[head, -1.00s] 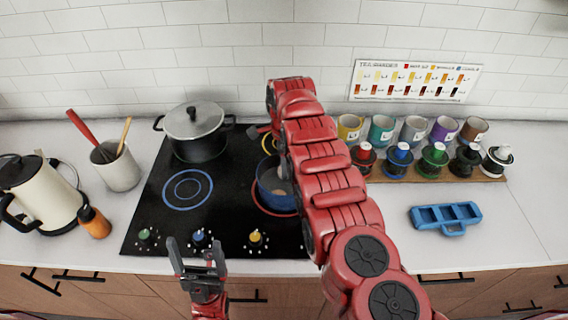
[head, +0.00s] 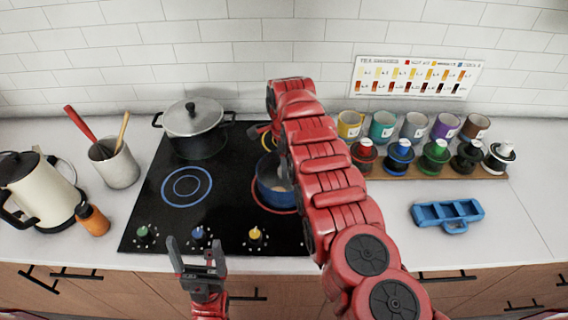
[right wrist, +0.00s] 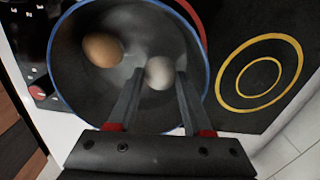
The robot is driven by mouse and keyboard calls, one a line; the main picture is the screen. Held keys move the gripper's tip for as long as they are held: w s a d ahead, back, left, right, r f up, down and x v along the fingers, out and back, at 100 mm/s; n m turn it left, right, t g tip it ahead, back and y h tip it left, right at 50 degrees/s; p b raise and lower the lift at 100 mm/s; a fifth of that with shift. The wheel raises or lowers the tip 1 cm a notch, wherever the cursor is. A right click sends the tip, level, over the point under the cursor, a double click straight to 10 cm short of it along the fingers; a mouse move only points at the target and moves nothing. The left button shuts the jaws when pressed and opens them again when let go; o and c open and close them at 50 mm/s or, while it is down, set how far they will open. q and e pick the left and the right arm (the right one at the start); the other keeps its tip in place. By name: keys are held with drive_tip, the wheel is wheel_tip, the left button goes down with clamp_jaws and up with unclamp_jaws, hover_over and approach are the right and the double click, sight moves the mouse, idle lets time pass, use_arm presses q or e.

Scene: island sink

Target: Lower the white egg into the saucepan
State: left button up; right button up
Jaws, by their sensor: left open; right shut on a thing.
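The blue-rimmed saucepan (head: 268,192) stands on the front right burner, partly hidden by my right arm in the head view. In the right wrist view the saucepan (right wrist: 80,93) fills the left and middle, and a brown egg (right wrist: 102,50) lies inside it. My right gripper (right wrist: 157,78) is shut on the white egg (right wrist: 159,72), which shows between the fingertips within the outline of the pan. I cannot tell whether the white egg touches the pan bottom. My left gripper (head: 197,248) is open and empty at the front edge of the counter.
A lidded pot (head: 196,130) stands on the back left of the cooktop (head: 147,207). A kettle (head: 38,190), an orange bottle (head: 92,220) and a utensil crock (head: 115,165) stand at the left.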

drive_tip(key=shift+f, duration=0.2)
drive_tip(key=o, duration=0.9)
drive_tip(key=shift+c, duration=0.2)
drive_tip(key=shift+r+b, duration=0.35)
drive_tip(key=shift+r, duration=0.2)
wheel_tip(320, 180, up, 8)
drive_tip(key=shift+w+d+f+b, duration=0.1)
drive_tip(key=shift+d+b, duration=0.05)
drive_tip(key=shift+b, duration=0.85)
wheel_tip(320, 180, up, 8)
drive_tip(key=p, duration=0.8)
drive_tip(key=shift+r, duration=0.25)
